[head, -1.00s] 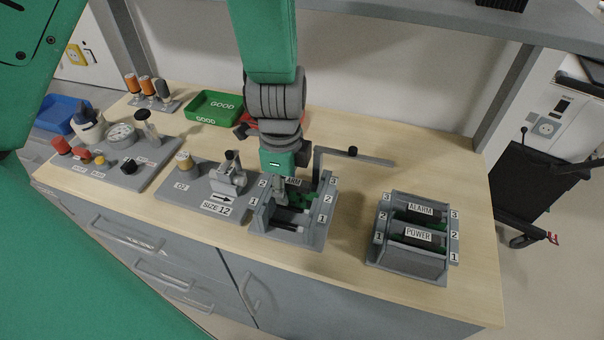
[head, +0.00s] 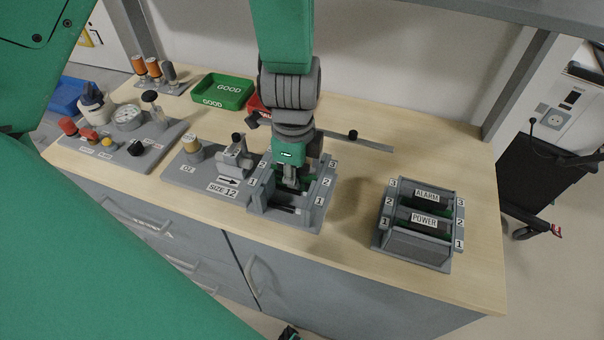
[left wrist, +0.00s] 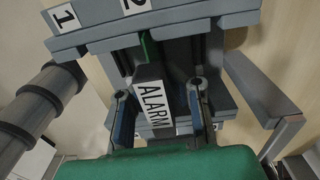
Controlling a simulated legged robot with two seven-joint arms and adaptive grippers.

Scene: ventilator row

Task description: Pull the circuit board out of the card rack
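My left gripper (head: 290,180) points down into this rack. In the left wrist view its fingers (left wrist: 162,112) are apart on either side of the ALARM board's handle, with a gap showing at least on the right. The gripper hides most of this board in the head view. My right gripper is not in view.
A second rack (head: 417,248) at the right holds ALARM and POWER boards. A grey bar with a black knob (head: 353,135) reaches right behind the left rack. A SIZE 12 fixture (head: 234,160) is close on the left; a green GOOD tray (head: 222,92) stands behind.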

